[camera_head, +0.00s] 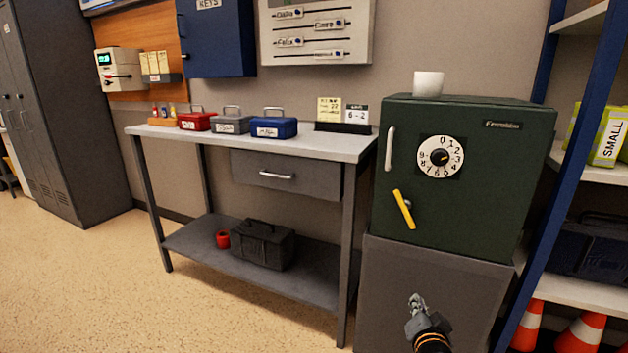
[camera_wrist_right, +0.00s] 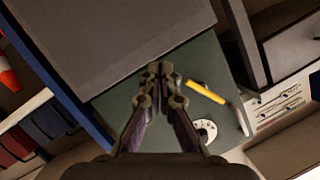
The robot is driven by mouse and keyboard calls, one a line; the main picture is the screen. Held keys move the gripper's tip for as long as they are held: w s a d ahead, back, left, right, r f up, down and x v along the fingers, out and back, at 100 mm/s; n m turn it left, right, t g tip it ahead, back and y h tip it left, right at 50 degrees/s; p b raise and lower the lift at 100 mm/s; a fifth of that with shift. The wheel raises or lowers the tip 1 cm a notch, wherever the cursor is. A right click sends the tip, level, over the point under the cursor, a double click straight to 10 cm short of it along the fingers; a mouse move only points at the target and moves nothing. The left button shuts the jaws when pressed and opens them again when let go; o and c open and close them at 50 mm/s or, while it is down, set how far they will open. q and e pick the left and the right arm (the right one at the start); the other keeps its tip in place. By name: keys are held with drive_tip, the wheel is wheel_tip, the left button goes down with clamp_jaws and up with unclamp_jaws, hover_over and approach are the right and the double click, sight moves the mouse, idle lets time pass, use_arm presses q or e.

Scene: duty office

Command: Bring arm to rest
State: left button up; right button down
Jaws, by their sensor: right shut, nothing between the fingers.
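My right gripper (camera_head: 417,303) is low in front of the grey stand (camera_head: 385,290) under the green safe (camera_head: 470,192). Its fingers are shut and empty. In the right wrist view the shut fingertips (camera_wrist_right: 160,70) show against the safe's front. The safe has a white dial (camera_head: 440,157), a yellow handle (camera_head: 404,209) and a silver bar (camera_head: 389,148); its door looks closed. The gripper appears apart from all of these. My left gripper is not in view.
A grey workbench (camera_head: 330,146) with small cash boxes stands left of the safe. A white cup (camera_head: 428,84) is on top of the safe. A blue-framed shelf (camera_head: 566,170) and orange cones (camera_head: 581,333) are close on the right. The floor (camera_head: 110,285) at left is clear.

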drive_tip(key=s+a+f+n+g+y+p, duration=0.25)
drive_tip(key=s+f+n+p, duration=0.2)
drive_tip(key=s+f, duration=0.55)
drive_tip(key=s+a+f+n+g+y+p, duration=0.25)
drive_tip(key=s+f+n+p, duration=0.2)
drive_tip(key=s+f, duration=0.5)
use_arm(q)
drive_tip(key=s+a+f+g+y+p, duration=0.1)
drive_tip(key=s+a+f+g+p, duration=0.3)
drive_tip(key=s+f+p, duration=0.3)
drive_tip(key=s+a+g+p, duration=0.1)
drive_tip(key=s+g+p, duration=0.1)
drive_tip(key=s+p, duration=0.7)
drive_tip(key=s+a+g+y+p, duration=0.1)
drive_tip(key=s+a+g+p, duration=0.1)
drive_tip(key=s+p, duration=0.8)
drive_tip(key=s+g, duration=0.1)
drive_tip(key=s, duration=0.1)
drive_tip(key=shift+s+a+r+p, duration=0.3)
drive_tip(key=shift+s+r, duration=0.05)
use_arm(e)
drive_tip(key=s+d+f+g+h, duration=0.1)
drive_tip(key=s+d+g, duration=0.2)
drive_tip(key=s, duration=1)
drive_tip(key=s+d+f+g+h, duration=0.1)
drive_tip(key=s+g, duration=0.4)
drive_tip(key=s, duration=0.9)
drive_tip(key=shift+d+f+n, duration=0.4)
drive_tip(key=shift+d+f, duration=0.1)
drive_tip(key=shift+d, duration=0.6)
